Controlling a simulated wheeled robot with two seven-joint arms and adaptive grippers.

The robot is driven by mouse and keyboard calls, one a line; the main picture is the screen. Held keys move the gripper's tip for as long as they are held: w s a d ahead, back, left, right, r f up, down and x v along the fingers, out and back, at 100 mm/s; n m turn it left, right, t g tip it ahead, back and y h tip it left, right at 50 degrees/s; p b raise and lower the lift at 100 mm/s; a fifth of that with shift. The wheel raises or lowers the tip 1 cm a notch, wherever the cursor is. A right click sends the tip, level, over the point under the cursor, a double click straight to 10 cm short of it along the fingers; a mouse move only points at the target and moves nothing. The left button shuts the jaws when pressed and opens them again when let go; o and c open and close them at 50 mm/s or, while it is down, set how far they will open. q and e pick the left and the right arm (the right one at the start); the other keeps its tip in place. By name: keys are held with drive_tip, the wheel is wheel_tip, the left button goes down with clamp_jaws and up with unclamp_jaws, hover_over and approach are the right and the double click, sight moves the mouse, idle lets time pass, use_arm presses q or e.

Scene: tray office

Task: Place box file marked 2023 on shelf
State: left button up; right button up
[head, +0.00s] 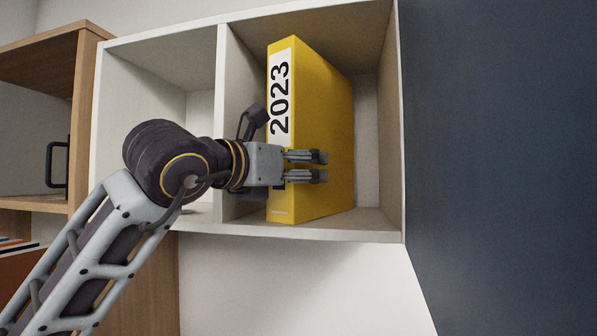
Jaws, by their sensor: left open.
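The yellow box file marked 2023 (335,120) stands upright in the right compartment of the white wall shelf (325,232). Its white label with the black number faces out to the left. The box file's base is at the compartment floor. My left gripper (325,167) is open, with its two fingers pointing right in front of the lower part of the box file. Whether the fingers touch the file I cannot tell. My left wrist hides part of the file's spine. My right gripper is not in view.
The left compartment (190,95) looks empty where it shows. A wooden cabinet (85,115) with a black handle (58,163) stands at the left. There is free room right of the file inside its compartment. A dark blue wall (500,150) fills the right side.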

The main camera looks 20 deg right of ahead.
use_arm(q)
drive_tip(key=b+v, duration=0.3)
drive_tip(key=v, duration=0.8)
drive_tip(key=shift+b, duration=0.3)
drive_tip(key=shift+f, duration=0.15)
drive_tip(key=shift+f, duration=0.1)
